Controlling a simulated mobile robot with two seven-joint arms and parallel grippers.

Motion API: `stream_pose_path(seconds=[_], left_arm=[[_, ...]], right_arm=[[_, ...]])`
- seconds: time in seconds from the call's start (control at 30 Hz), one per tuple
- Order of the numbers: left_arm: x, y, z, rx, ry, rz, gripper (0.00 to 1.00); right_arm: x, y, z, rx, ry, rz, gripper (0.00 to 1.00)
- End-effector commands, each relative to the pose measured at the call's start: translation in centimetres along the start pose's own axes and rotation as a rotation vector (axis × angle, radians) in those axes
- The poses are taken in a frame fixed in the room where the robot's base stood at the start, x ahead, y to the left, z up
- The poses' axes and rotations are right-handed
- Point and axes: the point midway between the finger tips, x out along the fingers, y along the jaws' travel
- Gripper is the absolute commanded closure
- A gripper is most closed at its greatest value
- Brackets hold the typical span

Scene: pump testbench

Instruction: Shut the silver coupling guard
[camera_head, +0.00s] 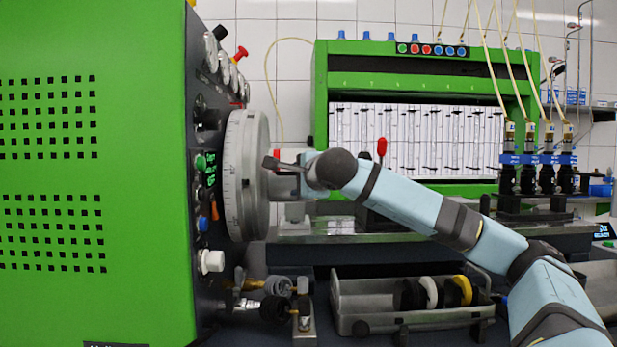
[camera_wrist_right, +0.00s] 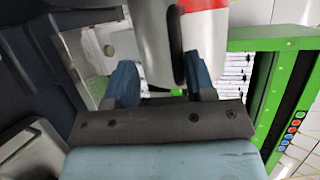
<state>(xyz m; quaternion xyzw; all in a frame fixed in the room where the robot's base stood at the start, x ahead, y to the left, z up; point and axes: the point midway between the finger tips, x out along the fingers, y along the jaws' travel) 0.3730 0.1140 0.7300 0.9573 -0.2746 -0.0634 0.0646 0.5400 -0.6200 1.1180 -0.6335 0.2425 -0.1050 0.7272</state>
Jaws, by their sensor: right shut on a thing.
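The silver coupling guard (camera_head: 283,187) is beside the large grey dial on the left cabinet's side, partly hidden by my right gripper (camera_head: 273,164) and wrist. A small red patch shows near it. In the right wrist view, the guard (camera_wrist_right: 153,42) is a smooth silver curved piece with a dark edge and red and white parts beside it. My right gripper's blue fingers (camera_wrist_right: 160,85) are on either side of its lower end, and the gripper is shut on it. The exact contact is hard to see. My left gripper is not in view.
The green cabinet (camera_head: 95,190) with knobs and the grey dial (camera_head: 243,175) stands close on the left. A green frame rig (camera_head: 320,95) is behind. A grey tray (camera_head: 400,322) with ring parts and brass fittings (camera_head: 300,300) lie below the arm.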

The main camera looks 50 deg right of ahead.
Motion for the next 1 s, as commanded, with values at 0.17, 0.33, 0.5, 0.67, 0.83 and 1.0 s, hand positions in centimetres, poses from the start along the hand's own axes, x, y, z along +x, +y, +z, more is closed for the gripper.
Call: stream_pose_path(seconds=[0.17, 0.33, 0.5, 0.67, 0.83, 1.0], left_arm=[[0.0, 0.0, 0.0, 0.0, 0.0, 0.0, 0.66], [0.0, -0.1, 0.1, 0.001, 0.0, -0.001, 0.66], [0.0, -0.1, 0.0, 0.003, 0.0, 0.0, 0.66], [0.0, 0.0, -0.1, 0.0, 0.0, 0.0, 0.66], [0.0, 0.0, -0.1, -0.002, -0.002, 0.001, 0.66], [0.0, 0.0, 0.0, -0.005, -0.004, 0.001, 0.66]], right_arm=[[-2.5, 0.4, 0.0, -0.008, 0.003, 0.007, 0.62], [-6.4, 0.1, 0.0, -0.008, 0.003, 0.0, 0.62], [-10.2, -0.1, 0.1, -0.006, 0.002, -0.003, 0.62], [-12.7, -0.2, 0.2, -0.004, 0.001, -0.005, 0.62], [-13.9, -0.1, 0.2, -0.003, 0.0, -0.004, 0.62], [-14.0, -0.1, 0.2, -0.003, 0.0, -0.004, 0.62]])
